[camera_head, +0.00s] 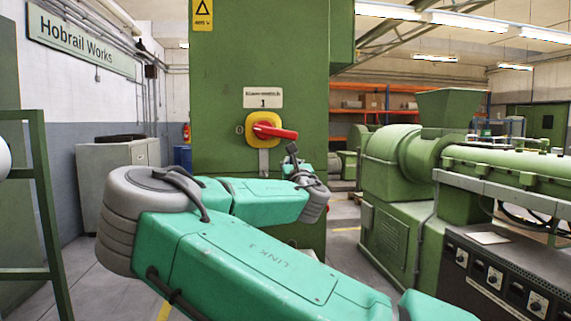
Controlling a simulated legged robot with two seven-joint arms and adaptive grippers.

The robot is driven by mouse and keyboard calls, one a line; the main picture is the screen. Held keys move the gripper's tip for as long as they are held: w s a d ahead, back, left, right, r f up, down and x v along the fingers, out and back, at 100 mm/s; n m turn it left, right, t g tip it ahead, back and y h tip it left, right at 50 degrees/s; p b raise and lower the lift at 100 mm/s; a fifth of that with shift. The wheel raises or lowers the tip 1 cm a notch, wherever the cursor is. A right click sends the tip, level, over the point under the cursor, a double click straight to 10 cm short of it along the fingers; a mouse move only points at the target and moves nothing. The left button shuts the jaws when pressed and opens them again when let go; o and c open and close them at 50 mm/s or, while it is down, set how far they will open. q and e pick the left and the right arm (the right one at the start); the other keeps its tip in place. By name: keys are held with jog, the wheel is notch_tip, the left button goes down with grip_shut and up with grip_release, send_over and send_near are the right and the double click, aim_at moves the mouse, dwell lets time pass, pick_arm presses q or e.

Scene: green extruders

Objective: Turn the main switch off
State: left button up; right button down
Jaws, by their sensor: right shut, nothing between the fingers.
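The main switch has a red handle (275,132) on a yellow plate (255,141), on the front of a tall green cabinet (230,60). The handle lies nearly level, with its free end to the right and slightly down. A "1" is marked above the plate and a "0" to its left. My right gripper (292,150) is small and dark in view, just below the handle's right end. It is shut and empty. I cannot tell whether it touches the handle. My left gripper is not in view.
My right arm covers the lower middle of the view and hides the cabinet's lower part. Green extruders (400,165) stand to the right, with a dark control panel (510,275) in front. A green frame (45,200) stands at the left, and a grey cupboard (95,170) behind.

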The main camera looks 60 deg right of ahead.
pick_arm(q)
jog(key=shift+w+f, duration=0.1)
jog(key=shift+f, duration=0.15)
pick_arm(e)
jog(key=shift+s+a+f, duration=0.2)
jog(key=shift+a, duration=0.2)
jog(key=shift+s+a+f, duration=0.2)
jog(key=shift+a, duration=0.15)
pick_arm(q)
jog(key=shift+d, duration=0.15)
pick_arm(e)
jog(key=shift+s+d, duration=0.1)
jog(key=shift+d, duration=0.05)
